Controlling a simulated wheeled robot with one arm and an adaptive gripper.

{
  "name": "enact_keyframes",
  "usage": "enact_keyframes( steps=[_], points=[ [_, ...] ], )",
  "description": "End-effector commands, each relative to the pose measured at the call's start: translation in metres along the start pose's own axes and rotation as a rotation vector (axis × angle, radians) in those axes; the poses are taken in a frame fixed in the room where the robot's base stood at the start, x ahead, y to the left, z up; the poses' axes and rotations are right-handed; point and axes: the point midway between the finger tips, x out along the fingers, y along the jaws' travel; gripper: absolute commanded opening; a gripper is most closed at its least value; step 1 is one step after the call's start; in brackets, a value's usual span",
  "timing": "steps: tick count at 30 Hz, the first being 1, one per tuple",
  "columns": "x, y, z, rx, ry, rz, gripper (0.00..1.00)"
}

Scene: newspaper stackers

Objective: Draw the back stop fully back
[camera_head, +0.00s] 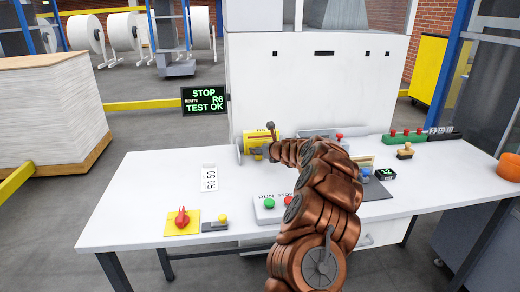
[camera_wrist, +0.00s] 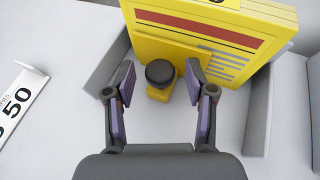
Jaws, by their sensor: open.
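A yellow upright block (camera_wrist: 215,45) with a red stripe and grey lines stands between two grey side walls. It also shows in the head view (camera_head: 262,134). A black round knob (camera_wrist: 160,72) on a small yellow foot stands at its near face; this looks like the back stop's handle, but I cannot tell for sure. My gripper (camera_wrist: 159,82) is open, with one finger on each side of the knob. I see gaps between the pads and the knob. In the head view my gripper (camera_head: 258,152) is small and partly hidden by my arm.
The white table (camera_head: 140,200) carries a red knob on a yellow plate (camera_head: 182,220), a RUN/STOP button box (camera_head: 268,212) and an R6 50 card (camera_head: 209,178). A screen (camera_head: 205,100) reads "STOP, ROUTE R6, TEST OK". The table's left part is mostly clear.

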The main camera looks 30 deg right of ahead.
Motion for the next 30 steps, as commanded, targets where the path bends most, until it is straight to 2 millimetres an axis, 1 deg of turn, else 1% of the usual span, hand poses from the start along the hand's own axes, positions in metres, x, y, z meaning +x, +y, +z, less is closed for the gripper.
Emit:
enact_keyframes(
  steps=[11, 26, 27, 30],
  points=[
    [0.002, 0.0002, 0.0007, 0.0, -0.001, 0.001, 0.55],
    [0.0018, 0.0, 0.001, 0.0, -0.002, 0.0, 0.03],
    [0.0018, -0.0001, 0.0009, 0.0, -0.002, 0.0, 0.0],
    [0.0018, -0.0001, 0.0009, 0.0, -0.002, 0.0, 0.0]
  ],
)
